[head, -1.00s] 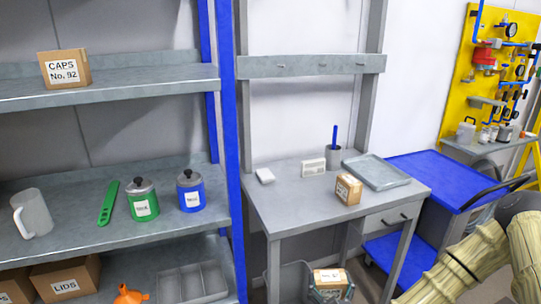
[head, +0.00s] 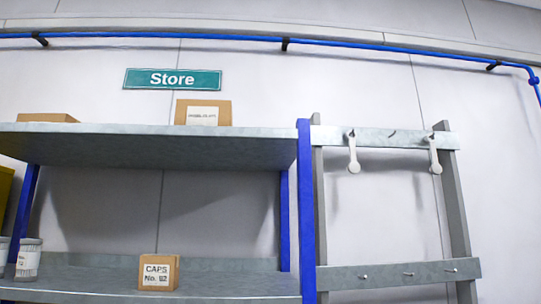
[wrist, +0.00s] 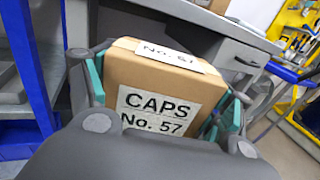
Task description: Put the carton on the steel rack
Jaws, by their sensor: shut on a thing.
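The carton (wrist: 150,75), a brown box labelled "CAPS No. 57", is in the wrist view. My gripper (wrist: 165,90) is shut on it, with a teal-padded finger on each side. My gripper and this carton do not show in the head view. The steel rack (head: 150,146) has blue posts and grey shelves and fills the left of the head view. Its top shelf and the shelf below show; the lower shelves are out of frame. In the wrist view, a blue post (wrist: 28,60) stands left of the held carton.
A "CAPS No. 92" carton (head: 158,272) stands on the lower visible shelf, with wide bare room left of it. Cans (head: 28,260) stand at that shelf's left end. Another carton (head: 203,112) is on the top shelf. A grey workbench (wrist: 225,42) is behind my gripper.

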